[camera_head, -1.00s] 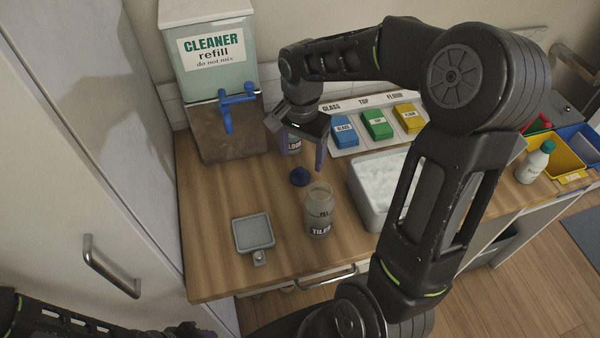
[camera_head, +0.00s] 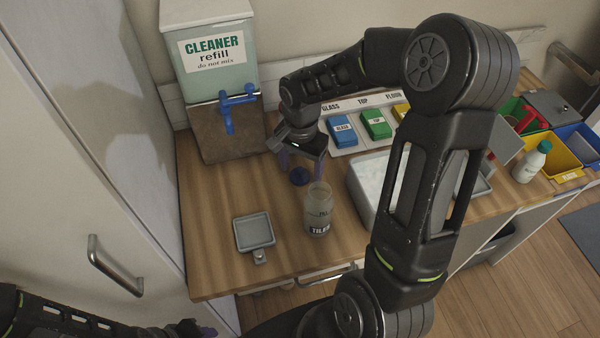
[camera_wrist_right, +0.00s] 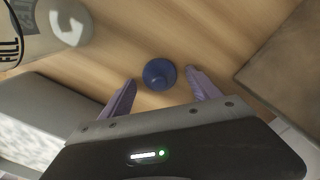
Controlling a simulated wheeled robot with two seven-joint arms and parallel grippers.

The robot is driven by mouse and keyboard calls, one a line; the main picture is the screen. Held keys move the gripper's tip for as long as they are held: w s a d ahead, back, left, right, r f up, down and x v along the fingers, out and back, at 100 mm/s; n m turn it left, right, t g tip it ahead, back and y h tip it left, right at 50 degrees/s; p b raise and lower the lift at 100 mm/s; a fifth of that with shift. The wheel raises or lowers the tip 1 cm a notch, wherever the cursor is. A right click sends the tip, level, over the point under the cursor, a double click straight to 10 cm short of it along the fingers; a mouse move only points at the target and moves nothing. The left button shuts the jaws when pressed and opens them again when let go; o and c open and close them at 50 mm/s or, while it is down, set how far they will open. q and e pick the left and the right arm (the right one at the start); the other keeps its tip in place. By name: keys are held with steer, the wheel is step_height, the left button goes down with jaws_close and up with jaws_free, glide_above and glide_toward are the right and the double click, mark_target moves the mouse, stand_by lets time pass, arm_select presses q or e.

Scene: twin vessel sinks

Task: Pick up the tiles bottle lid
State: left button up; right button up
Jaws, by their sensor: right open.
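The blue bottle lid (camera_head: 299,177) lies on the wooden counter just behind the tiles bottle. The tiles bottle (camera_head: 318,212) stands upright with its top open and a "TILES" label on its front. My right gripper (camera_head: 302,170) is low over the counter at the lid. In the right wrist view the lid (camera_wrist_right: 160,74) sits between and slightly beyond the two spread purple fingertips (camera_wrist_right: 160,80), which appear apart from it. My left arm shows at the lower left, with its gripper (camera_head: 190,328) only partly in view.
A small grey square dish (camera_head: 254,232) is left of the bottle. A grey tub (camera_head: 366,190) stands to the right. Behind are a cleaner dispenser (camera_head: 212,65) with a blue tap and labelled sponges (camera_head: 376,124). Counter left of the lid is clear.

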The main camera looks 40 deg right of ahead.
steer(key=shift+c, duration=0.3)
steer(key=c, duration=1.3)
steer(key=shift+r, duration=0.15)
step_height(320, 180, up, 10)
steer(key=shift+f+b, duration=0.2)
steer(key=shift+b, duration=0.4)
steer(key=shift+r, duration=0.1)
